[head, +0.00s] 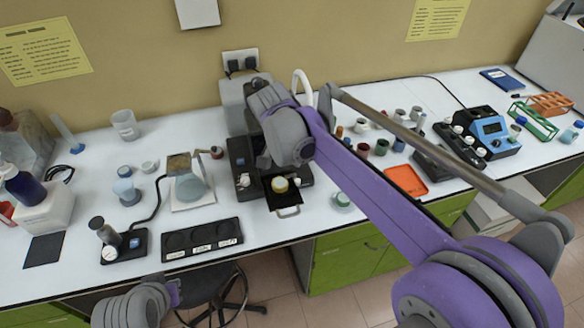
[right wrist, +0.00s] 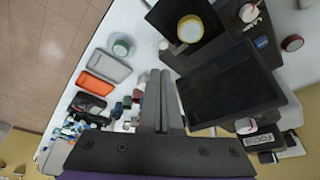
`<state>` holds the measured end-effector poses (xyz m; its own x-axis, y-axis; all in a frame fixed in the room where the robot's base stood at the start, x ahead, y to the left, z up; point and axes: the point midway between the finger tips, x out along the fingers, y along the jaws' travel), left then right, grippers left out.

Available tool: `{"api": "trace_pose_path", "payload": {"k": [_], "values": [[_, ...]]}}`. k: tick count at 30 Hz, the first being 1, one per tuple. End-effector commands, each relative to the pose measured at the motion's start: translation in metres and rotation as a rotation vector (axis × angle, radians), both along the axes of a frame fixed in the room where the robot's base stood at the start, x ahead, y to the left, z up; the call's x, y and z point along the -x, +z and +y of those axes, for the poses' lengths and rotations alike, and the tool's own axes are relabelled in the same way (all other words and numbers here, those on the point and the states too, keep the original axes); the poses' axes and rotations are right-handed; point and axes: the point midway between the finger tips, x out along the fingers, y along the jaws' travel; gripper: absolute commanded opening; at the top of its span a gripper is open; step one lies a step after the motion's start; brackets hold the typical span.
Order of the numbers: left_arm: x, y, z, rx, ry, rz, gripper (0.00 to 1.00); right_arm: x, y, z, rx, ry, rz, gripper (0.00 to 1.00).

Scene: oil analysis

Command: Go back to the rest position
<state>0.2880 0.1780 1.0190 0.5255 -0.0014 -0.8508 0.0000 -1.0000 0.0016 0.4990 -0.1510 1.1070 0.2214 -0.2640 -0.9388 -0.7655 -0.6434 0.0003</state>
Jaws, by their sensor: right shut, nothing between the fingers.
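My right arm reaches across the bench from the lower right, and its grey wrist end (head: 285,130) is above a dark instrument (head: 242,163). In the right wrist view my right gripper (right wrist: 157,85) is shut and empty, its fingers together. That container also shows in the right wrist view (right wrist: 190,28), apart from the fingers. Only a grey joint of my left arm shows at the lower left of the head view; its gripper is out of view.
A flask (head: 188,184) stands left of the instrument. A black three-place plate (head: 202,239) lies at the front edge. A stool (head: 215,290) stands below.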

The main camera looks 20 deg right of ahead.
Motion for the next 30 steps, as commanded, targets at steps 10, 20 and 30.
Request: {"api": "trace_pose_path", "payload": {"k": [10, 20, 30], "values": [[0.0, -0.001, 0.0, 0.0, 0.0, 0.001, 0.0, 0.0, 0.003, -0.001, 0.0, 0.001, 0.002, 0.0], [0.001, -0.001, 0.0, 0.0, 0.0, 0.001, 0.0, 0.007, 0.003, -0.003, -0.003, 0.022, 0.001, 0.0], [0.001, -0.001, 0.0, 0.0, 0.0, 0.001, 0.0, 0.11, -0.019, -0.022, -0.021, 0.425, -0.053, 0.0]]}}
